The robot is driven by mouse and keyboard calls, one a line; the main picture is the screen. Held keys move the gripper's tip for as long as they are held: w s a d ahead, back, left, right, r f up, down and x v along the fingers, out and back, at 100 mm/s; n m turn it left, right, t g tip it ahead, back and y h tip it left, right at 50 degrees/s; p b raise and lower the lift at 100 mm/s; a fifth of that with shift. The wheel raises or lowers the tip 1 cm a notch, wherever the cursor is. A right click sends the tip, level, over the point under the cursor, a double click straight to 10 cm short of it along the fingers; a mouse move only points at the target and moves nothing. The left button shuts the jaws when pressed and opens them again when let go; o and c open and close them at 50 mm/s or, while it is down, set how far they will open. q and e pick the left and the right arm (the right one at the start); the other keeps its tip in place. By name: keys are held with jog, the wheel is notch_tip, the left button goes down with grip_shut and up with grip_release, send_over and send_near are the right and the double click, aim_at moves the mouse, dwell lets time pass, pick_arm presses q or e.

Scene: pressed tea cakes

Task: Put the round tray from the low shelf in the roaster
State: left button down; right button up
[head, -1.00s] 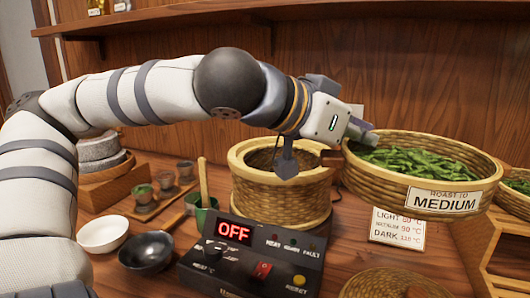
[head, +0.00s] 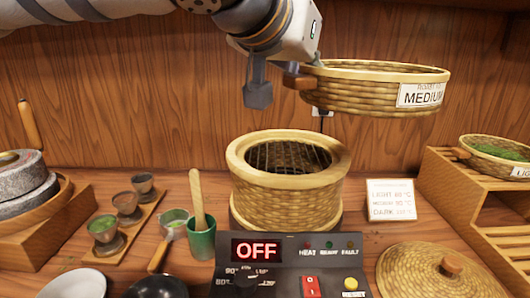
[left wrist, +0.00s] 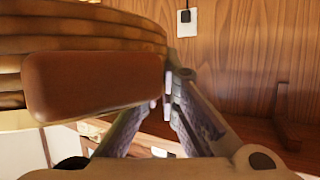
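My left gripper (left wrist: 168,98) is shut on the round wicker tray (head: 375,92) labelled MEDIUM, at its rim beside the brown handle (head: 298,81). The handle also fills much of the left wrist view (left wrist: 95,82). The tray hangs in the air, roughly level, above and to the right of the roaster, clear of it. Its contents are hidden behind the near rim. The roaster (head: 285,207) is a round wicker drum on the counter. Its top is open, with a dark mesh inside. My right gripper is not in view.
A control box reading OFF (head: 258,250) stands in front of the roaster. A wicker lid (head: 405,280) lies at the front right. A sign card (head: 391,199) stands right of the roaster. A slatted shelf (head: 450,190) at the right holds a LIGHT tray (head: 515,165). A green cup (head: 201,241) stands left.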

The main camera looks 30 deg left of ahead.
pick_arm(q)
jog(key=shift+s+a+r, duration=0.1)
jog(key=shift+a+r, duration=0.05)
jog(key=w+a+f, duration=0.1)
jog(key=a+f, duration=0.3)
jog(key=w+a+f, duration=0.1)
jog(key=a+f, duration=0.3)
jog(key=w+a+f, duration=0.2)
jog(key=a+f, duration=0.2)
jog(key=a, duration=0.1)
jog(key=shift+w+a+f, duration=0.1)
jog(key=shift+f, duration=0.4)
jog(key=shift+f, duration=0.15)
jog(key=c, duration=1.8)
grip_release()
